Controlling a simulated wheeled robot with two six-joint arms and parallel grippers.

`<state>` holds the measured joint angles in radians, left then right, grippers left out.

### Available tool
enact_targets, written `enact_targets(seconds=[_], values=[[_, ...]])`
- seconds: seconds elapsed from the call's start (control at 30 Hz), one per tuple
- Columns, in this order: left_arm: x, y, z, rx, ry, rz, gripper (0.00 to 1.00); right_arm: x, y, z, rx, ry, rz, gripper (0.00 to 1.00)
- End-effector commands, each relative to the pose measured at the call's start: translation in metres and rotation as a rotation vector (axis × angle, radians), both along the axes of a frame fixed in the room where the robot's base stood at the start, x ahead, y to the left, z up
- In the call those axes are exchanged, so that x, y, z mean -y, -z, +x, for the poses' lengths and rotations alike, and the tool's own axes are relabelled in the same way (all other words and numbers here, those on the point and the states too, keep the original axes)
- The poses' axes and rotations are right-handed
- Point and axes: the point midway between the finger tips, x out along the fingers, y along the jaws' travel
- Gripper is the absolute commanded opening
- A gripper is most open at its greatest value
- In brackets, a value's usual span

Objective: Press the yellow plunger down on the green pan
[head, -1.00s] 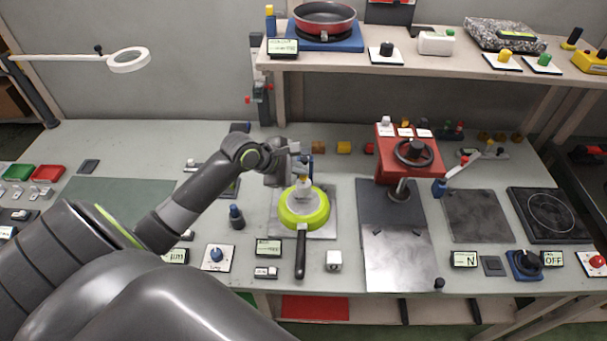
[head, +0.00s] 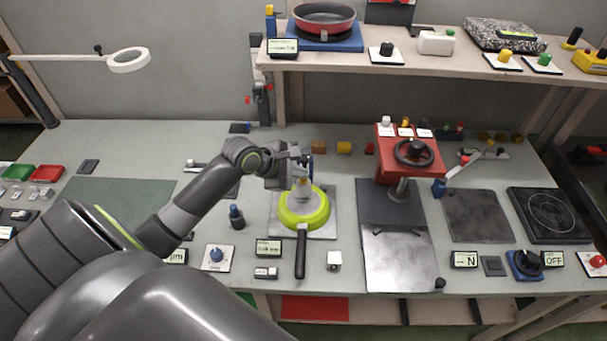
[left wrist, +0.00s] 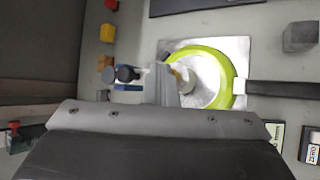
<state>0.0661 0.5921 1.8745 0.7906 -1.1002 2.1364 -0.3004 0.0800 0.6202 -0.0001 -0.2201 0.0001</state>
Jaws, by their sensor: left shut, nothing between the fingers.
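The green pan (head: 317,218) sits on a pale metal plate, its black handle (head: 300,255) pointing to the table's front edge. It also shows in the left wrist view (left wrist: 226,97). A pale cone-like body with the yellow plunger (head: 303,183) on top stands over the pan's middle. The yellow part is small and partly hidden by the fingers in the left wrist view (left wrist: 179,72). My left gripper (head: 302,166) is shut and empty, just above the plunger; I cannot tell if it touches. My right gripper is not in view.
A red press with a handwheel (head: 410,155) stands to the right. A shelf (head: 340,62) spans the back.

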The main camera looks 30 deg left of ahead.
Motion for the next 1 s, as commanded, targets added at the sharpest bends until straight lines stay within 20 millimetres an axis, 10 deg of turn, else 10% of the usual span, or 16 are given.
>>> enact_targets(seconds=[1.0], values=[[-0.001,0.013,-0.003,-0.018,-0.004,-0.002,0.00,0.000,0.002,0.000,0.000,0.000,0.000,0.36]])
